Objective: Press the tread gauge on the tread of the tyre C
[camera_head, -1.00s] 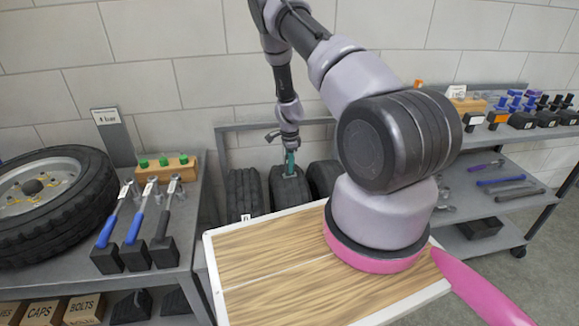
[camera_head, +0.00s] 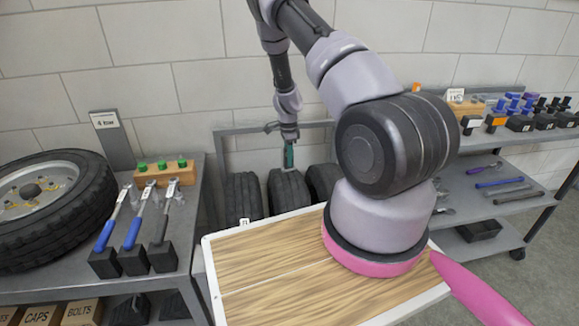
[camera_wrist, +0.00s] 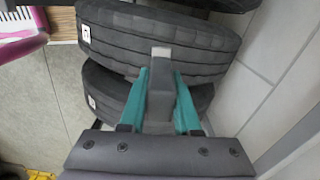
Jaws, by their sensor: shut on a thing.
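Three black tyres stand in a rack behind the wooden-topped bench: a left tyre (camera_head: 243,194), a middle tyre (camera_head: 288,194) and a right tyre (camera_head: 322,180). Their small white labels are too small to read, so I cannot tell which is C. My gripper (camera_head: 288,156) hangs just above the middle tyre's tread. In the wrist view, its teal fingers are shut on the tread gauge (camera_wrist: 161,88), a grey bar with a paler tip. The tip points toward a labelled tyre (camera_wrist: 115,38), apparently just clear of it; another labelled tyre (camera_wrist: 105,85) lies below.
A grey bench at left holds a wheel (camera_head: 50,205), blue- and black-handled tools (camera_head: 135,235) and a wooden block with green-topped pieces (camera_head: 164,172). A wooden board (camera_head: 270,270) lies before me. A tool shelf (camera_head: 490,182) is at right. The wall is close behind the rack.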

